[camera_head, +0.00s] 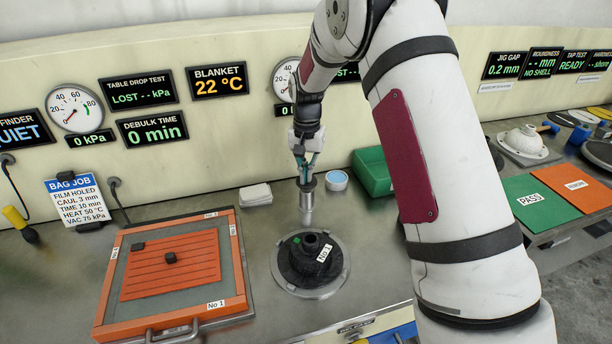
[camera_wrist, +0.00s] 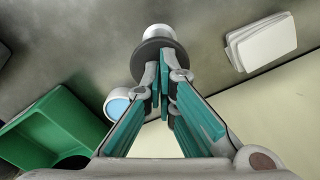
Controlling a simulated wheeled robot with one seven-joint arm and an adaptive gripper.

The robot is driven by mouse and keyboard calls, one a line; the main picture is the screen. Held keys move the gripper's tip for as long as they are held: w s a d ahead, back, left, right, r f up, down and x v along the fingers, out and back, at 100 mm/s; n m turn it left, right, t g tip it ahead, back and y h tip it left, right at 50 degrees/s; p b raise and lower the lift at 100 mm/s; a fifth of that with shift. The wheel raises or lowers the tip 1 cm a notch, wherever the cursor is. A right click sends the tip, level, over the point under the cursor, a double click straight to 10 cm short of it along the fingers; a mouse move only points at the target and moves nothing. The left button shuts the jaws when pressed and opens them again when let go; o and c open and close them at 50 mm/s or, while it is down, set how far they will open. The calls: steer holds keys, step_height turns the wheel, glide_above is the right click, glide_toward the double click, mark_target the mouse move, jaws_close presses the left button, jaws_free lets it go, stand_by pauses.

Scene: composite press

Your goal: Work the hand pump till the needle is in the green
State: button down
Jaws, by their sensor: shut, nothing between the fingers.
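The hand pump (camera_head: 307,207) looks to be the upright grey cylinder with a dark round flange on top, standing behind the black round tool. Its dark flange and pale end also show in the wrist view (camera_wrist: 158,34). My gripper (camera_head: 306,176) is directly above it, pointing down, shut and empty. In the wrist view my teal-padded fingers (camera_wrist: 164,78) come together over the flange; I cannot tell whether they touch it. The left gauge (camera_head: 75,107) has a green 80 mark, its needle low, and a readout (camera_head: 90,139) of 0 kPa. A second gauge (camera_head: 284,80) is partly hidden by my arm.
An orange-framed tray (camera_head: 239,262) lies at left. The black tool (camera_head: 295,265) on a round metal plate stands close in front of the pump.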

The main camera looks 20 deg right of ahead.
steer(key=shift+f, duration=0.75)
steer(key=shift+r, duration=2.5)
